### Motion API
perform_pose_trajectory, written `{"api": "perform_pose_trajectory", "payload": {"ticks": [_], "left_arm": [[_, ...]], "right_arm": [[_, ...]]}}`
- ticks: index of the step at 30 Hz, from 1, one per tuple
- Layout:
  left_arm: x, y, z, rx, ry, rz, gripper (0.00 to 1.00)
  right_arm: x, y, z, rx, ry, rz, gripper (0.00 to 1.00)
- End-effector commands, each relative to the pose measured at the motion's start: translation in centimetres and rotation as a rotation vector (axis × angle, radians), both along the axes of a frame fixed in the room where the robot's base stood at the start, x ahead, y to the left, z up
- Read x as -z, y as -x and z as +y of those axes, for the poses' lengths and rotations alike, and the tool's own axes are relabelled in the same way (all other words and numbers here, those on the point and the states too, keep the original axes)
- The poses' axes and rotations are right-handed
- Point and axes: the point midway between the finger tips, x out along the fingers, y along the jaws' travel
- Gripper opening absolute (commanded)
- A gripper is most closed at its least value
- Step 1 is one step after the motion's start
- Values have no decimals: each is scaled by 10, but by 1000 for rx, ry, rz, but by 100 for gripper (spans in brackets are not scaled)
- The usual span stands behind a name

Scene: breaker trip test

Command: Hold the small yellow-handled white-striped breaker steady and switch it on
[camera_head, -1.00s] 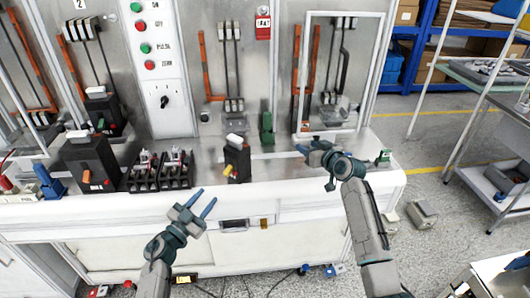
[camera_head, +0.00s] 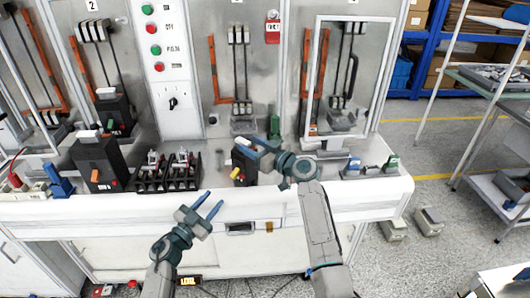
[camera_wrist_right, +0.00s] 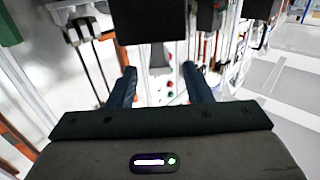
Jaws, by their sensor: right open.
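The small breaker (camera_head: 244,171) is a dark upright block with a pale top and a yellow handle low on its front. It stands near the front edge of the bench. My right gripper (camera_head: 252,147) is open, its fingers pointing left at the breaker's upper part and partly covering it; I cannot tell whether they touch it. In the right wrist view, a dark block, probably this breaker, shows at the top, beyond the open fingers (camera_wrist_right: 162,88). My left gripper (camera_head: 212,204) is open and empty, in front of the bench, below and left of the breaker.
A larger black breaker (camera_head: 98,158) with an orange handle stands to the left. Black terminal units (camera_head: 168,172) stand between the two breakers. A green part (camera_head: 275,127) is behind my right gripper. A white-framed panel (camera_head: 318,75) rises at the right.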

Motion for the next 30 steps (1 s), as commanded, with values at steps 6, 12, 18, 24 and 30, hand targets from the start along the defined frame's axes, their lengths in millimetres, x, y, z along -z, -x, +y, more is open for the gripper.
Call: {"api": "perform_pose_trajectory", "payload": {"ticks": [6, 12, 18, 24, 30], "left_arm": [[0, 0, 0, 0, 0, 0, 36], [0, 0, 0, 0, 0, 0, 36], [0, 0, 0, 0, 0, 0, 36], [0, 0, 0, 0, 0, 0, 36], [0, 0, 0, 0, -1, -1, 38]], "right_arm": [[0, -20, 20, 0, -1, 1, 45], [1, -25, 25, 0, 0, 1, 45], [0, -25, 25, 0, 1, 1, 45], [0, -25, 25, 0, 1, 1, 8], [0, -25, 24, 0, 0, 1, 0]]}}
